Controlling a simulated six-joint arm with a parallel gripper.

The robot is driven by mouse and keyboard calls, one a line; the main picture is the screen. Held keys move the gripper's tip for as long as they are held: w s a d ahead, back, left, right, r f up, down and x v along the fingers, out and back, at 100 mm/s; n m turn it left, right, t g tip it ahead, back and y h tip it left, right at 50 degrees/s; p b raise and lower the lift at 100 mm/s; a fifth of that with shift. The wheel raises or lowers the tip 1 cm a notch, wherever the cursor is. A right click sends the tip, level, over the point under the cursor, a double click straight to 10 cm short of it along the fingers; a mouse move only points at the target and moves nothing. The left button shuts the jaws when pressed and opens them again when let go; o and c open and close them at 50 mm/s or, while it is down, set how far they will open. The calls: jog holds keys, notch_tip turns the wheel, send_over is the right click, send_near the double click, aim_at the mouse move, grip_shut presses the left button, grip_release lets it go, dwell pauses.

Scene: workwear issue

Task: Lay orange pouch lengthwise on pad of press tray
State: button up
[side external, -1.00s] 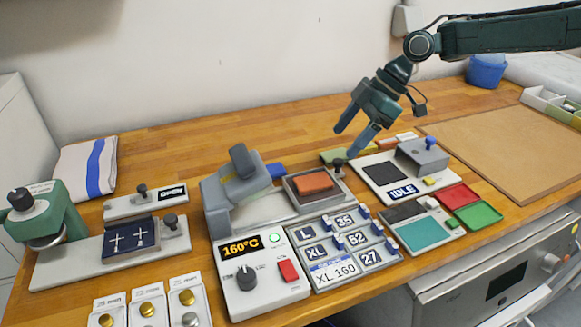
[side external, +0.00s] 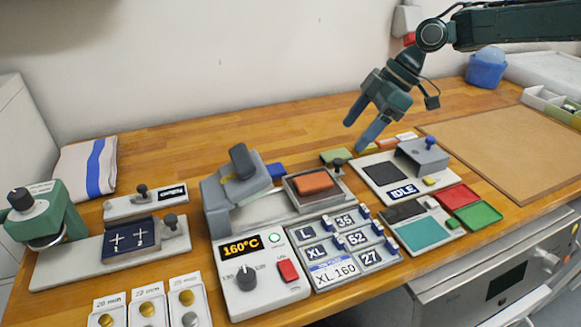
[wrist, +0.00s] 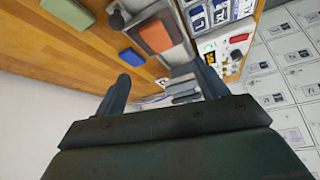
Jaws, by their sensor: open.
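The orange pouch (side external: 312,182) lies flat on the pad of the press tray (side external: 338,192), inside its rim, with its long side along the tray as far as I can see. In the wrist view the orange pouch (wrist: 156,37) also sits within the tray (wrist: 181,50). My gripper (side external: 354,138) is open and empty, raised above the bench behind and to the right of the tray, apart from the pouch. In the wrist view its two fingers (wrist: 162,80) stand wide apart with nothing between them.
The press head (side external: 240,180) is tilted up left of the tray. The control box (side external: 262,275) shows 160°C. A green pouch (side external: 335,156) and a blue one (side external: 276,170) lie behind the tray. A unit reading IDLE (side external: 402,190) stands to the right.

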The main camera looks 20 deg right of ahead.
jog(key=s+d+r+m+t+h, duration=0.1)
jog(key=s+d+r+m, duration=0.25)
jog(key=s, duration=0.45)
jog(key=s+d+r+m+t+h, duration=0.1)
jog(key=s+d+r+m+h, duration=0.2)
jog(key=s, duration=0.4)
jog(key=s+d+r+m+t, duration=0.1)
jog(key=s+d+r+m, duration=0.3)
jog(key=s, duration=0.4)
jog(key=s+d+f+m+h, duration=0.1)
jog(key=s+d+f+m, duration=0.1)
jog(key=s, duration=0.3)
jog(key=s+d+f+m+h, duration=0.1)
jog(key=s+d+f+m, duration=0.1)
jog(key=s, duration=0.4)
jog(key=shift+d+f+t, duration=0.4)
jog(key=shift+d+f, duration=0.3)
jog(key=shift+d, duration=0.05)
